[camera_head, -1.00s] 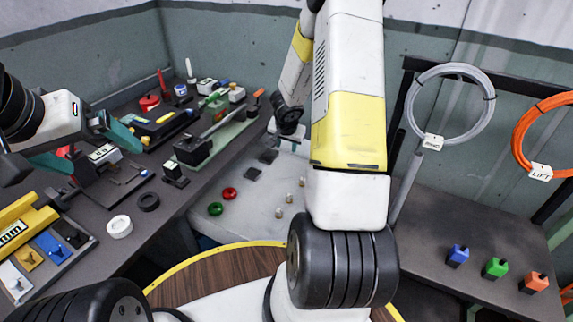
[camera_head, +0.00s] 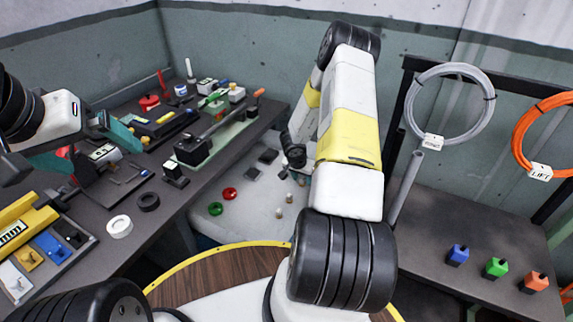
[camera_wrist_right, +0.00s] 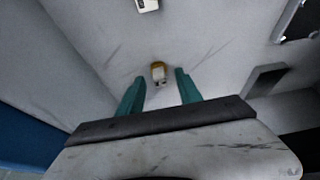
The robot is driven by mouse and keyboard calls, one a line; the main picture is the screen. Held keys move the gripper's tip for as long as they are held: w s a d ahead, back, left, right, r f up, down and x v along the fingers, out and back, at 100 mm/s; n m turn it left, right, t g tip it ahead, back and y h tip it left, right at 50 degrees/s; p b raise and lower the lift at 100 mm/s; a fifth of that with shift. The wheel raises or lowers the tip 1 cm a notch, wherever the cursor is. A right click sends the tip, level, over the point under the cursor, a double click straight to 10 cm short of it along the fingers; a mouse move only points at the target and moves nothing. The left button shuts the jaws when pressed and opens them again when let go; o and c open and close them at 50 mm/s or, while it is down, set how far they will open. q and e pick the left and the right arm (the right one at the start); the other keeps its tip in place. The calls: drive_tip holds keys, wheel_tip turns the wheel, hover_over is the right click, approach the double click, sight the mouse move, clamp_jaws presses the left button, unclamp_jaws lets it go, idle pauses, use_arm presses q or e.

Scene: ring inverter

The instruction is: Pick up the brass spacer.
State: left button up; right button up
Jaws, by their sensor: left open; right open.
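In the right wrist view a small piece with a brass-yellow top and a pale body (camera_wrist_right: 158,72), which looks like the brass spacer, stands on a light grey surface. My right gripper (camera_wrist_right: 159,84) is open, its two teal fingers on either side of the piece's line, with the piece just beyond the tips and apart from them. In the head view several small pale pieces (camera_head: 278,212) stand on the grey surface; I cannot tell which is the spacer. My left gripper (camera_head: 90,150) is open and empty over the left bench.
Blue, green and orange blocks (camera_head: 495,267) stand on the right bench.

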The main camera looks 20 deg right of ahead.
clamp_jaws()
idle(0.4)
